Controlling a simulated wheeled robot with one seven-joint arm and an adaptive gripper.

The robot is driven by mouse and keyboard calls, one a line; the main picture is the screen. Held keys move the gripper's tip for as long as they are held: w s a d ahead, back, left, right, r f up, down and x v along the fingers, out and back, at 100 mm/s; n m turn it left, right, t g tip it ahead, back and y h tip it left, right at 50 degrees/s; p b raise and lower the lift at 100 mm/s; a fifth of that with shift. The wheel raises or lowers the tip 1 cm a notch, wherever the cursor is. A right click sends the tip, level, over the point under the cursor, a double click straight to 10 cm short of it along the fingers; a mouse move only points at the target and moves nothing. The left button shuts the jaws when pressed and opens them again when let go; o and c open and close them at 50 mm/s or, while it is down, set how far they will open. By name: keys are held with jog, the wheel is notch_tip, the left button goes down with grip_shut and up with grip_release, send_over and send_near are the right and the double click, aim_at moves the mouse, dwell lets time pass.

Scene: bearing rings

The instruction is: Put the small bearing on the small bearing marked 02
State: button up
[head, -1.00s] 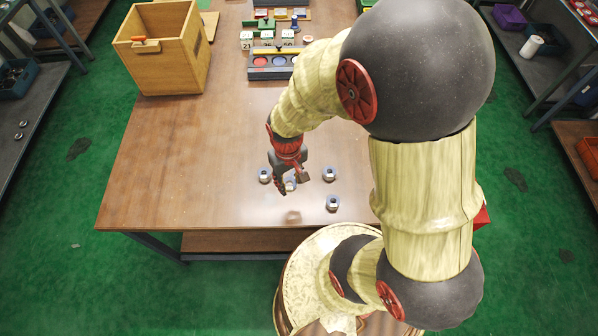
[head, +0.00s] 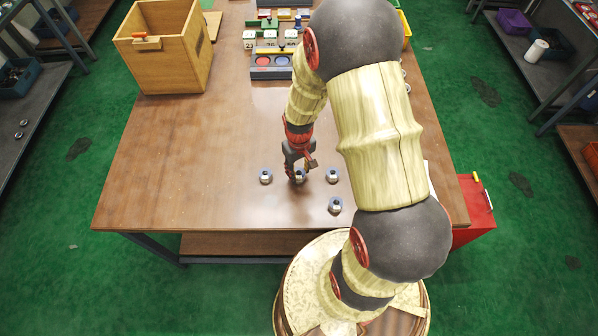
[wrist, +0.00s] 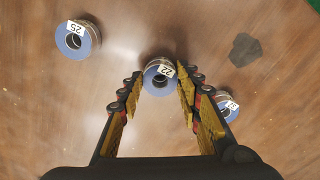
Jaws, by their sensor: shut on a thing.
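My gripper (head: 299,171) is shut on a small bearing (wrist: 159,78), a blue-grey ring with a white label that seems to read 22. The bearing sits between the fingertips, which also show in the wrist view (wrist: 160,88). Whether it touches the table is unclear. Another bearing (wrist: 78,40), with a label that looks like 25, is apart at the upper left of the wrist view. A third bearing (wrist: 227,106) is at the right, partly behind a finger; its label is too small to read surely. I cannot tell which bearing is marked 02.
In the head view, bearings stand left (head: 265,176), right (head: 332,176) and front right (head: 335,205) of my gripper on the brown table (head: 180,190). A wooden box (head: 170,60) and a rack with coloured discs (head: 264,70) stand farther back. The table's left front is clear.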

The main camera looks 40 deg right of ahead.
jog(key=shift+f, duration=0.2)
jog(key=shift+f, duration=0.15)
jog(key=o, duration=1.1)
jog(key=shift+o, duration=0.7)
notch_tip(320, 180, up, 12)
jog(key=p, duration=0.3)
notch_tip(320, 180, up, 16)
jog(key=t, duration=0.3)
send_over(299, 173)
jog(key=s+a, duration=0.2)
jog(key=a, duration=0.4)
jog(key=s+a+r+t, duration=0.2)
jog(key=s+a+r, duration=0.4)
jog(key=s+r, duration=0.4)
notch_tip(299, 173, up, 2)
jog(key=shift+n+t, duration=0.3)
jog(key=shift+n, duration=0.1)
